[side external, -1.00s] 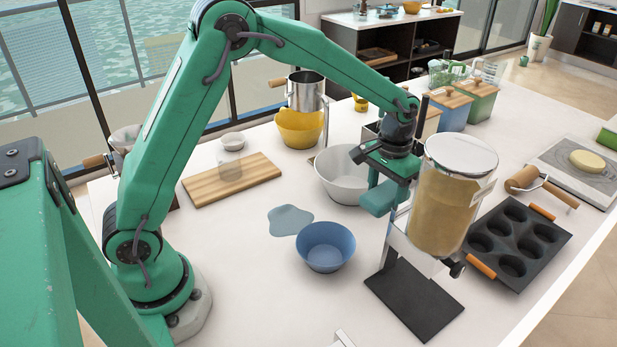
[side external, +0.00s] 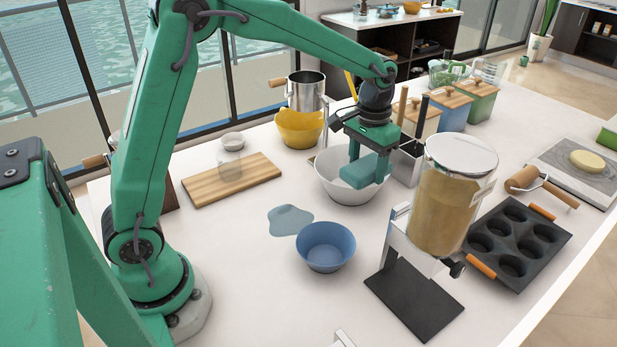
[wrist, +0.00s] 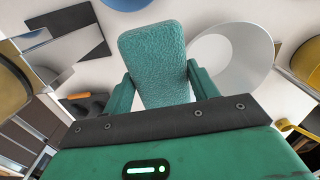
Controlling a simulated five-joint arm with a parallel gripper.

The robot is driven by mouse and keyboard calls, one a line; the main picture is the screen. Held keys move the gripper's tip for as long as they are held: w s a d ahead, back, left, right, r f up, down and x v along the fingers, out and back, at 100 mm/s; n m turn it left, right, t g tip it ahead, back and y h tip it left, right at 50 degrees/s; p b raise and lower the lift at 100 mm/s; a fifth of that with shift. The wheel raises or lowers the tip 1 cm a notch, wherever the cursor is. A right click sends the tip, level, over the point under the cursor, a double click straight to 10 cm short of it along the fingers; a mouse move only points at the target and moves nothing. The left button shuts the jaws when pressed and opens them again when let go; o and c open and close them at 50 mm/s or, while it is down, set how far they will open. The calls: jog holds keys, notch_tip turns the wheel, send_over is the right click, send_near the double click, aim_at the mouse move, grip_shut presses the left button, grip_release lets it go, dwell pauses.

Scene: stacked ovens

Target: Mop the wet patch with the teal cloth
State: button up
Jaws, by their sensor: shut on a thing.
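My gripper (side external: 371,160) is shut on the teal cloth (side external: 367,170), a thick folded block. It holds the cloth in the air over the white bowl (side external: 340,190). In the wrist view the teal cloth (wrist: 158,62) sits between the two fingers, with the white bowl (wrist: 236,62) behind it to the right. The wet patch (side external: 290,220) is a blue-grey puddle on the white counter, lower left of the white bowl and beside the blue bowl (side external: 326,246). The cloth is clear of the wet patch.
A tall dispenser (side external: 449,200) on a dark base stands right of the blue bowl. A muffin tin (side external: 517,244) lies farther right. A wooden board (side external: 232,180) and a yellow bowl (side external: 300,128) are at the back left. The counter around the wet patch is mostly clear.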

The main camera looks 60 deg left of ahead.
jog(key=s+a, duration=1.5)
jog(key=s, duration=0.2)
notch_tip(320, 180, down, 8)
jog(key=shift+d+r, duration=0.2)
